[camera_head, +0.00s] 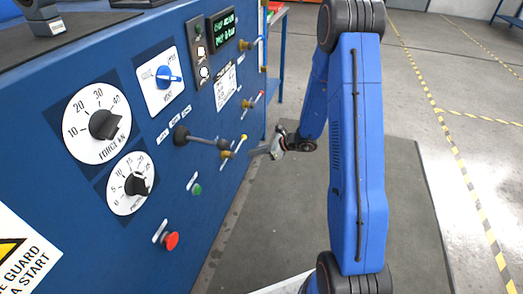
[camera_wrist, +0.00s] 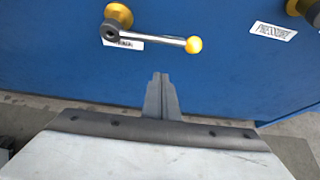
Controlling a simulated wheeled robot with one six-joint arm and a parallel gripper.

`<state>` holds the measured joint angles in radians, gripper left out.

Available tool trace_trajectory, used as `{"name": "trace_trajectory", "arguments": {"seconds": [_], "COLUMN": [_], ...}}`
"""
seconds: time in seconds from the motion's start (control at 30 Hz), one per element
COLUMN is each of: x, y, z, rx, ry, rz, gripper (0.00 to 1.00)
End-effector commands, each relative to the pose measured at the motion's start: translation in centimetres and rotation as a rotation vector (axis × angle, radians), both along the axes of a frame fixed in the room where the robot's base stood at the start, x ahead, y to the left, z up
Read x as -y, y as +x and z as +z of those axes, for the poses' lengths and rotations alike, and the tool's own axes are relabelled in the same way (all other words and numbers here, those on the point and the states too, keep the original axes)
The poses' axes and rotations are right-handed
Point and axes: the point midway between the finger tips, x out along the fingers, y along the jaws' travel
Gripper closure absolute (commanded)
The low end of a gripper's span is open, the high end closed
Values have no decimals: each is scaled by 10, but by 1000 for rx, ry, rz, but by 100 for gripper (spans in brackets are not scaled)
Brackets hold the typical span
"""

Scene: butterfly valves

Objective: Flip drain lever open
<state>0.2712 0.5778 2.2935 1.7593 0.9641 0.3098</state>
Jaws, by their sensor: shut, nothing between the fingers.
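A lever with a grey handle (camera_wrist: 150,38) and a yellow ball knob (camera_wrist: 194,45) sits on a brass valve body (camera_wrist: 119,13) in the wrist view. It points right, nearly level in that picture. A label (camera_wrist: 126,43) is partly hidden behind the handle, so I cannot read whether it says drain. The yellow-knobbed lever (camera_head: 239,145) also shows in the head view on the blue panel. My gripper (camera_wrist: 161,76) is shut and empty. Its fingertips appear below the handle and apart from it. In the head view my gripper (camera_head: 262,151) is just right of that lever.
Another brass valve with a PRESSURE label (camera_wrist: 273,31) is at the right in the wrist view. A red-knobbed lever (camera_head: 253,102) and a blue-knobbed lever (camera_head: 250,43) are farther along the panel (camera_head: 225,180). A long black-knobbed bar (camera_head: 203,140) juts out nearby. Open floor lies right.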

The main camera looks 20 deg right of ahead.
Motion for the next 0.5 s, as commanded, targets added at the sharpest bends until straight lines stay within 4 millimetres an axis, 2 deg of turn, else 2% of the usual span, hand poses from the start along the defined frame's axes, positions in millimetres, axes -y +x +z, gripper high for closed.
{"name": "trace_trajectory", "arguments": {"seconds": [0.23, 0.5], "x": [-22, -25], "y": [16, 18], "z": [-14, 14], "rx": [1, 1], "ry": [1, -1], "rz": [1, 0], "gripper": [100, 100]}}
